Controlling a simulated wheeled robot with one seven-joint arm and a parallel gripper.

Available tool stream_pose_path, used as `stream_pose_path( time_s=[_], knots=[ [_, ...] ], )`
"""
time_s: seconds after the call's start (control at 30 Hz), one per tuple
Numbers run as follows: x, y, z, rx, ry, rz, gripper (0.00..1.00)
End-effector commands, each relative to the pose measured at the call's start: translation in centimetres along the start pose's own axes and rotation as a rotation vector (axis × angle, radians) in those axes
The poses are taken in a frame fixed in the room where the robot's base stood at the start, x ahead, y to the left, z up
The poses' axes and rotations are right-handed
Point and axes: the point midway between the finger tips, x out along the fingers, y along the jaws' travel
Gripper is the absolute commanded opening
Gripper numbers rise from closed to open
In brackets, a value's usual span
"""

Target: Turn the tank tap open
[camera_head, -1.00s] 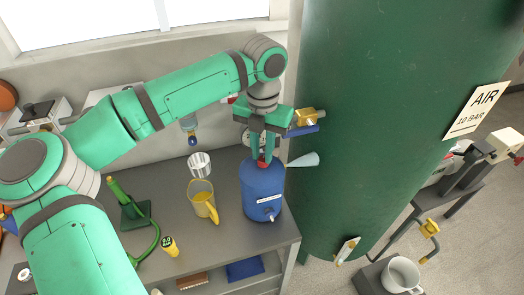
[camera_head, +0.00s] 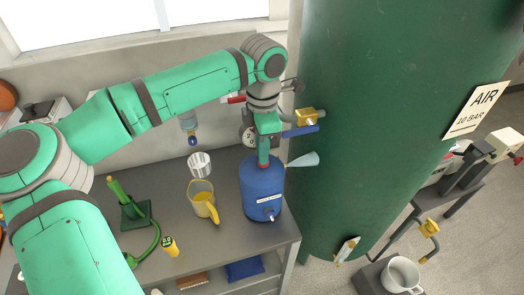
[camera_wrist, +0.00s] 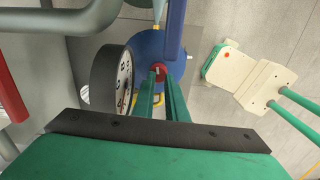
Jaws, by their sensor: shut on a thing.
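A blue drum (camera_head: 258,195) with a white label stands at the right end of the bench. Its red cap (camera_wrist: 158,70) shows between my fingertips in the wrist view. My gripper (camera_head: 263,162) points straight down and is shut on the red cap; its fingers partly hide the cap. A small outlet tap (camera_head: 271,215) sits low on the drum's front. The tall green tank (camera_head: 390,130), marked AIR 10 BAR, stands to the right. A brass valve (camera_head: 306,117) with a blue lever (camera_head: 302,132) is at the tank's left side, close beside my wrist.
A round dial (camera_wrist: 112,80) is close left of my fingers in the wrist view. A pale blue cone (camera_head: 304,160) juts out right of the drum. A yellow jug (camera_head: 202,200), a white cup (camera_head: 199,164) and a green stand (camera_head: 133,212) are on the bench.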

Motion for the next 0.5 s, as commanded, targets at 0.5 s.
stream_pose_path(
  time_s=[0.5],
  knots=[
    [1.75, -0.12, 0.48, 0.19, -0.007, -0.011, 0.0]
  ],
)
